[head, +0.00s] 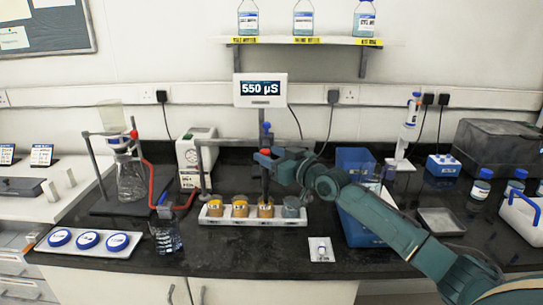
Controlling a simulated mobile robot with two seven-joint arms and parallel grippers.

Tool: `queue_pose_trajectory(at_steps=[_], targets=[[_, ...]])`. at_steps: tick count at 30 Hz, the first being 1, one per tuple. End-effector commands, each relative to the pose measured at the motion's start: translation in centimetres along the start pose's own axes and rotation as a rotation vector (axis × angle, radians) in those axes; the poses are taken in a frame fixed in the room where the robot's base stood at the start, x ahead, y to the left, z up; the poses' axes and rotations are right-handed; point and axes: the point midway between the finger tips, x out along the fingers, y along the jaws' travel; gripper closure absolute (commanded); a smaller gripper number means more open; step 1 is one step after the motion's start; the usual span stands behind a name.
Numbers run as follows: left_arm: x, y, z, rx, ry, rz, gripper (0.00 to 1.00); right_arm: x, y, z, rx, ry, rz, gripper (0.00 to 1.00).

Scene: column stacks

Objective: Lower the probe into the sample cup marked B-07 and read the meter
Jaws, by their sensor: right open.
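The meter (262,88) stands at the back and its display reads 550 µS. A white rack (252,222) holds a row of sample cups; their labels are too small to read, so I cannot tell which is B-07. Three cups hold amber liquid, such as the third cup (265,210); the rightmost cup (291,207) looks grey. The dark upright probe (265,185) hangs on a stand with its lower end at the third cup; I cannot tell how deep. My left gripper is not in view.
A blue bin (358,225) stands right of the rack, close to my right arm. A glass beaker (166,237) and a white tray with blue lids (88,243) are at left. The counter before the rack is mostly clear.

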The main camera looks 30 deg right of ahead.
Motion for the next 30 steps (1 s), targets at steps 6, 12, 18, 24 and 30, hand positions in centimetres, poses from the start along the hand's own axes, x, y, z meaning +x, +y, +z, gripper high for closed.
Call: queue_pose_trajectory(at_steps=[6,12,18,24,30], targets=[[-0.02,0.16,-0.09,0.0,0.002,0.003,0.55,-0.02,0.0,-0.02,0.0,0.001,0.0,0.65],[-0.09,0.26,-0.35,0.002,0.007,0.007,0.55,-0.04,0.0,-0.02,0.0,0.001,0.0,0.81],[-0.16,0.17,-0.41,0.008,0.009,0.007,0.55,-0.04,0.0,-0.02,0.0,0.001,0.0,0.97],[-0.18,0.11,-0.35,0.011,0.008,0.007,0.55,-0.05,0.01,-0.02,0.0,0.001,0.0,1.0],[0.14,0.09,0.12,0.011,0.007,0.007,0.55,0.43,0.16,-0.07,0.0,0.002,0.001,1.0]])
